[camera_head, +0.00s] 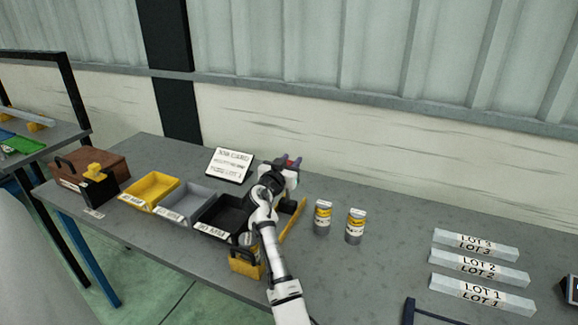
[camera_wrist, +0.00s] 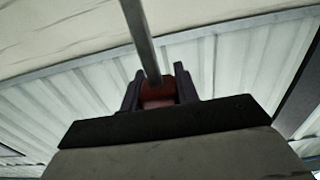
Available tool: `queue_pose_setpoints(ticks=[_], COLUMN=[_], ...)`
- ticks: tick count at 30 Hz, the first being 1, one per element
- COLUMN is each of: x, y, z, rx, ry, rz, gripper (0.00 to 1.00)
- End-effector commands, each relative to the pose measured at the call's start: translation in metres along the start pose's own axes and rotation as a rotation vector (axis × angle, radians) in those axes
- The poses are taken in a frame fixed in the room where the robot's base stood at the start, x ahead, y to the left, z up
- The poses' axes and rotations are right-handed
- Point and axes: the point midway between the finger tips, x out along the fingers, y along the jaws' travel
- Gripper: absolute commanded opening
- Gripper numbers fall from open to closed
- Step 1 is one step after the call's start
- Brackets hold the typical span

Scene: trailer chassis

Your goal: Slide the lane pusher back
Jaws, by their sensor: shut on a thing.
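My gripper (camera_head: 291,162) is raised over the back of the grey table, beside the white sign. In the wrist view my gripper (camera_wrist: 160,88) has its dark fingers closed around a red piece (camera_wrist: 158,94). A grey rod (camera_wrist: 139,32) runs from the red piece toward the top of that view. I cannot tell whether the red piece and rod are part of the lane pusher. My arm hides part of the table and of the black bin.
Yellow, grey and black bins (camera_head: 150,188) stand left of my arm. Several LOT bars (camera_head: 482,294) are at the right, near a dark blue bar (camera_head: 408,312). A sign (camera_head: 229,165) stands behind.

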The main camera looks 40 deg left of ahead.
Motion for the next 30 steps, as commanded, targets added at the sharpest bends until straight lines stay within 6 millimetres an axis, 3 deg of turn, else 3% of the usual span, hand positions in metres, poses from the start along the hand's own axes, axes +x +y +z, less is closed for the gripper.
queue_pose_setpoints(ticks=[9, 21, 22, 26, 30], x=[0.033, 0.038, 0.038, 0.037, 0.037], y=[0.000, 0.001, 0.001, 0.001, 0.000], z=[0.002, -0.002, -0.002, -0.002, -0.001], rx=[0.000, 0.002, 0.002, 0.002, 0.001], ry=[0.003, 0.002, 0.003, 0.002, 0.002], rz=[0.000, -0.001, -0.001, -0.001, -0.001], gripper=[0.00, 0.00, 0.35, 0.52, 0.53])
